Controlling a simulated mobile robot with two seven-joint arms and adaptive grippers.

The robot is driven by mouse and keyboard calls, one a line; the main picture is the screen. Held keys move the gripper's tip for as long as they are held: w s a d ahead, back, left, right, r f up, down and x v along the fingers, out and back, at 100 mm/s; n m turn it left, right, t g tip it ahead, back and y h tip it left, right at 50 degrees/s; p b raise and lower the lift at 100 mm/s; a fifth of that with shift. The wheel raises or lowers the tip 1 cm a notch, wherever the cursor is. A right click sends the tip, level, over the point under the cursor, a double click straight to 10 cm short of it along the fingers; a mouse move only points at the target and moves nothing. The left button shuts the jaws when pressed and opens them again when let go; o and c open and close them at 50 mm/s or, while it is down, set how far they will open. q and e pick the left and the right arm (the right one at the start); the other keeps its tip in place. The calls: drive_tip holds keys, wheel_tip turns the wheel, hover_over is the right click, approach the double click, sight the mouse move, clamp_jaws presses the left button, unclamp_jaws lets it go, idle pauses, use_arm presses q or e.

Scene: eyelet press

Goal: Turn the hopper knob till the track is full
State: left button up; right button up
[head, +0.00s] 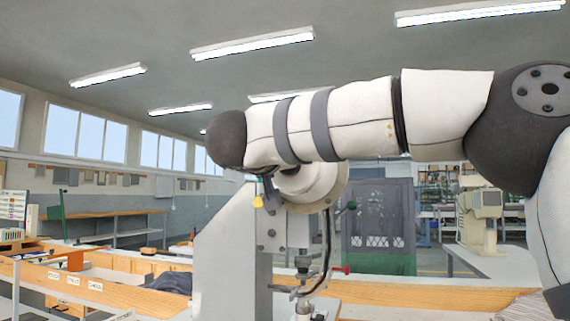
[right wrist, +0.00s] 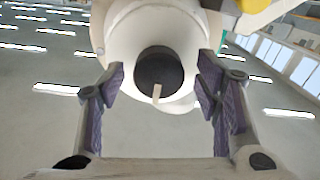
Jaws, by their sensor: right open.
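The press (head: 225,245) stands in the middle of the head view, with its white round hopper (head: 318,187) under my right arm. In the right wrist view the hopper (right wrist: 125,30) faces the camera, with a dark round knob (right wrist: 158,68) bearing a pale pointer mark at its lower edge. My right gripper (right wrist: 160,76) is open, its purple-padded fingers on either side of the knob, with gaps showing. In the head view my arm hides the knob and this gripper. A dark curved strip (head: 327,250) runs down from the hopper; I cannot tell how full the track is. My left gripper is not in view.
A yellow tag (head: 258,198) hangs beside the hopper. A red-ended lever (head: 341,269) sticks out low on the press. A wooden-edged bench (head: 420,293) runs along the front.

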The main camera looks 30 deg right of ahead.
drive_tip(key=shift+s+r, duration=0.1)
drive_tip(key=c, duration=1.2)
drive_tip(key=shift+o, duration=0.2)
